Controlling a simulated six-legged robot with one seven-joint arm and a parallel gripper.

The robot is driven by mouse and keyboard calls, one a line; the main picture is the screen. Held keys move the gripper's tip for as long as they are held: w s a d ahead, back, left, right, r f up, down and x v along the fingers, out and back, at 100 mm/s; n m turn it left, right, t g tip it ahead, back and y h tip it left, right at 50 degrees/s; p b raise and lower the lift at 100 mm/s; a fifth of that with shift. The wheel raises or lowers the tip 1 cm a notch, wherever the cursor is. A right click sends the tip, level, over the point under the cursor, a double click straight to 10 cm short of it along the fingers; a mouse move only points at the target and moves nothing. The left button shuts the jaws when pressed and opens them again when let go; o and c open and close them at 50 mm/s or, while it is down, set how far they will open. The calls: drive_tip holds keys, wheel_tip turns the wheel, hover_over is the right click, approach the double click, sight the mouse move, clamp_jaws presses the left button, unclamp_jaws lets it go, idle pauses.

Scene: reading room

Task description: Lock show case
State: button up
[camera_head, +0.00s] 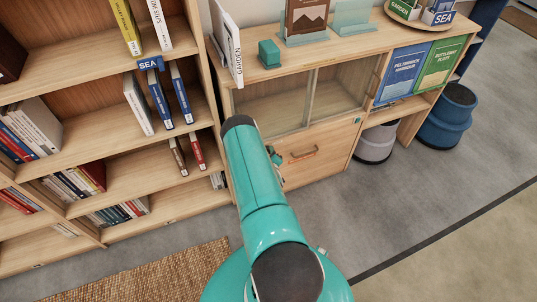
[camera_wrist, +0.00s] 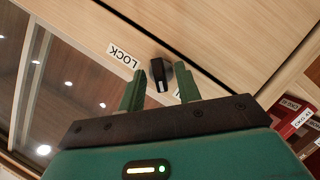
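The show case is a wooden cabinet (camera_head: 318,137) with sliding glass panes (camera_head: 280,108) in the head view; the glass also shows in the wrist view (camera_wrist: 70,85). A black lock knob (camera_wrist: 161,76) with a pale mark sits on the wood in the wrist view. A white label reading LOCK (camera_wrist: 124,56) is beside it, and a second label is mostly hidden behind the right finger. My gripper (camera_wrist: 160,84) is open, with one finger on each side of the knob. I cannot tell whether either finger touches it. My arm largely hides the gripper in the head view.
A bookshelf (camera_head: 92,66) stands left of the cabinet. A drawer with a handle (camera_head: 303,154) is under the glass. A teal box (camera_head: 269,53) and book stands are on top. Stools (camera_head: 448,115) stand at right. The grey floor at right is clear.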

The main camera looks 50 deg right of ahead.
clamp_jaws()
drive_tip(key=shift+r+m, duration=0.1)
drive_tip(key=shift+m, duration=0.2)
drive_tip(key=m+t+y, duration=0.1)
drive_tip(key=m+y, duration=0.1)
drive_tip(key=m, duration=0.2)
drive_tip(key=m+t+y, duration=0.1)
drive_tip(key=m+y, duration=0.1)
drive_tip(key=m, duration=0.1)
drive_tip(key=d+m+t+y, duration=0.1)
drive_tip(key=m+t+y, duration=0.1)
drive_tip(key=m+y, duration=0.1)
drive_tip(key=shift+s+m, duration=0.25)
drive_tip(key=shift+m, duration=0.55)
drive_tip(key=shift+t, duration=0.3)
